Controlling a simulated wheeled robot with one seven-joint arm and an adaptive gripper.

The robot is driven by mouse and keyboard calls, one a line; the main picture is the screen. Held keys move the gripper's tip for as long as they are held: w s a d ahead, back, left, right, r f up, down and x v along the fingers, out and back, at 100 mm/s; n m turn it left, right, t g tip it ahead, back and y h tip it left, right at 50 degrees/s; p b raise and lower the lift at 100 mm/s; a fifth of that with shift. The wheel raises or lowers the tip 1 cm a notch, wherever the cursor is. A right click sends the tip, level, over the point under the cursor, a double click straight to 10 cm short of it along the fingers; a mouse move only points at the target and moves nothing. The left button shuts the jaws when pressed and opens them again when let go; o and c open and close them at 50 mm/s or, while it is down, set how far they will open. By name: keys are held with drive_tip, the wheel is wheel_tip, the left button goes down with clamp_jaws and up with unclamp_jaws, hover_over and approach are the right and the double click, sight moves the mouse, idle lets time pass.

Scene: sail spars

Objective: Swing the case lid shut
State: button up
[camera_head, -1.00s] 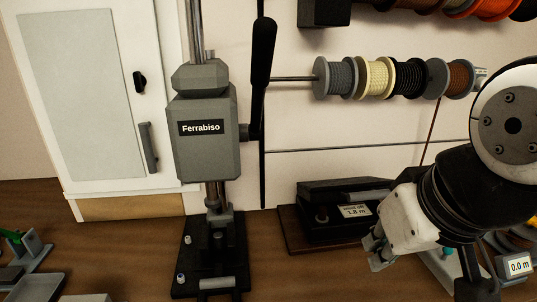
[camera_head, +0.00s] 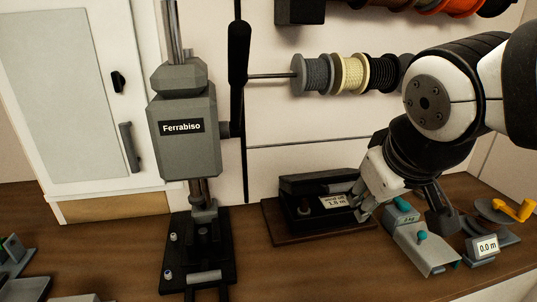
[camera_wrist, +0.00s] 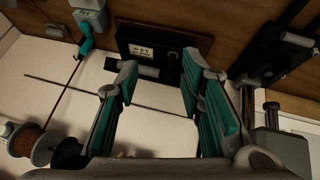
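A black case (camera_head: 292,222) sits on a dark brown board at the back of the bench, against the wall. A dark lid-like slab (camera_head: 318,183) shows along its upper back; its exact angle is unclear. A white label reading 1.8 m (camera_head: 334,202) is on the case. My gripper (camera_head: 360,205) is at the right end of the case, close to the label; I cannot tell whether it touches. In the wrist view the green-padded fingers of my gripper (camera_wrist: 160,90) are spread with nothing between them, and the labelled case (camera_wrist: 187,43) lies beyond the tips.
A grey Ferrabiso press (camera_head: 185,135) with a long black lever (camera_head: 239,55) stands left of the case. A grey device with teal knobs (camera_head: 425,245) and a 0.0 m display (camera_head: 486,247) are to the right. Cord spools (camera_head: 350,74) hang above. Bare bench lies in front of the case.

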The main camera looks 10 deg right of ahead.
drive_tip(key=w+d+r+n+t+h+p, duration=0.2)
drive_tip(key=w+d+r+n+h+p, duration=0.15)
drive_tip(key=w+d, duration=0.5)
drive_tip(key=n+y+p, duration=0.5)
drive_tip(key=n+y, duration=0.1)
drive_tip(key=n, duration=0.8)
hover_over(349, 185)
drive_tip(key=s, duration=0.5)
wheel_tip(349, 185, down, 11)
drive_tip(key=shift+m+g, duration=0.25)
drive_tip(key=shift+g, duration=0.05)
drive_tip(key=x, duration=0.5)
drive_tip(key=shift+w+r, duration=0.2)
drive_tip(key=shift+w, duration=0.1)
drive_tip(key=b+x, duration=0.2)
drive_tip(key=b, duration=0.1)
drive_tip(key=shift+w+d+f, duration=0.1)
drive_tip(key=shift+w, duration=0.05)
drive_tip(key=shift+f+b, duration=0.15)
drive_tip(key=shift+b, duration=0.2)
drive_tip(key=shift+c, duration=0.2)
clamp_jaws()
